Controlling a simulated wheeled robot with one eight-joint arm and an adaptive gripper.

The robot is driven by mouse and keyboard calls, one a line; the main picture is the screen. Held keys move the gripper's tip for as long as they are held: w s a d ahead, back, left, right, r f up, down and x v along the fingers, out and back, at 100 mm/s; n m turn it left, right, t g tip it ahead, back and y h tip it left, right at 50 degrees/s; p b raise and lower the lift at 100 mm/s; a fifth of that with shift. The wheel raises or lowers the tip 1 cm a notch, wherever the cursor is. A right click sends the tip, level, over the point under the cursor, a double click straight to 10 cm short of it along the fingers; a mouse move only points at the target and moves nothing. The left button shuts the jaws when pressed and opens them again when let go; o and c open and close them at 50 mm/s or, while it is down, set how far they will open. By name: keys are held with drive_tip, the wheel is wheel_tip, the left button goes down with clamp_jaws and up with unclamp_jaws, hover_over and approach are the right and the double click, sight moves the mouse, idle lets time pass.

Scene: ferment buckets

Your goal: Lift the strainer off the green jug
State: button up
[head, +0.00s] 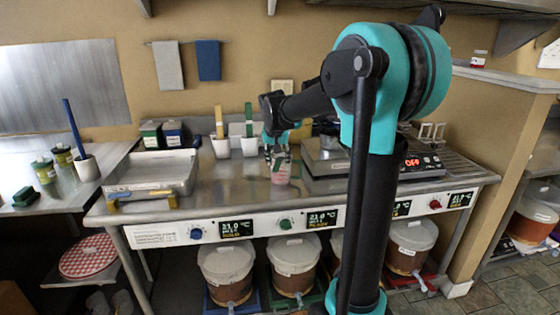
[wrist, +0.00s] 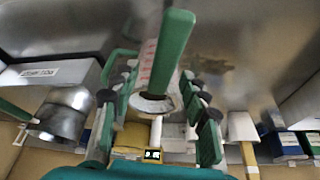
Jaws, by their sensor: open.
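The jug (head: 280,174) stands on the steel bench in the head view, clear with reddish markings. In the wrist view it (wrist: 146,68) shows between and beyond my fingers, with a thick green bar (wrist: 172,48) along it. A grey ring (wrist: 152,103) lies at the bar's lower end. I cannot tell whether this ring is the strainer's rim or the jug's. My gripper (head: 278,150) is open, pointing down at the jug's top. In the wrist view its fingers (wrist: 158,118) are spread on either side of the ring; contact cannot be made out.
White cups (head: 221,147) with upright tools stand behind left. A steel tray (head: 150,172) is farther left. Bench front is clear.

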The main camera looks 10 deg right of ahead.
clamp_jaws()
idle(0.4)
